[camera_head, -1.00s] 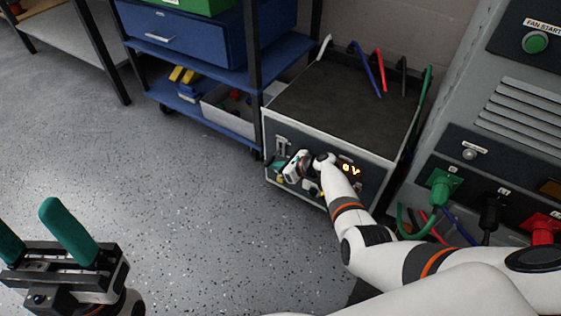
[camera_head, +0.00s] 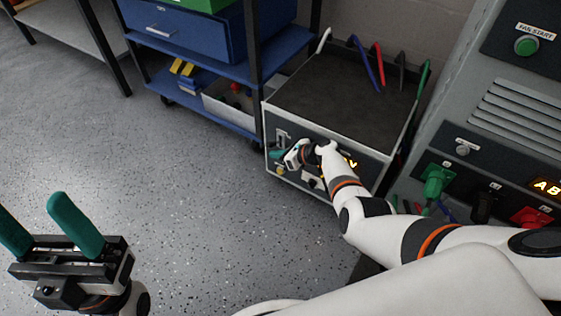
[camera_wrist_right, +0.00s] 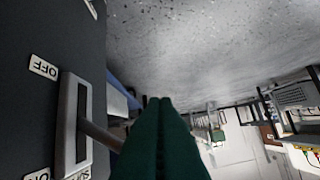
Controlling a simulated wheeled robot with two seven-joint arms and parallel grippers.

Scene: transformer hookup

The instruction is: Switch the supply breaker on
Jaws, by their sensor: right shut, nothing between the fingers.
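The supply breaker shows in the right wrist view as a grey-framed slot (camera_wrist_right: 84,125) in a dark panel, with a lever (camera_wrist_right: 98,133) sticking out. An OFF label (camera_wrist_right: 43,67) and a partly cut-off ON label (camera_wrist_right: 38,174) sit beside the slot; the lever stands nearer the ON end. My right gripper (camera_wrist_right: 160,102) is shut and empty, its green fingers beside the lever; whether they touch is unclear. In the head view, my right gripper (camera_head: 279,154) is at the front of the supply box (camera_head: 340,95). My left gripper (camera_head: 32,206) is open and empty at lower left.
The box display (camera_head: 352,163) is lit but partly hidden by my right arm. The grey cabinet at right has a lit display (camera_head: 546,187), a green plug (camera_head: 436,180) and a red plug (camera_head: 531,216). A blue shelf cart (camera_head: 200,70) stands left of the box. The floor (camera_head: 190,190) is clear.

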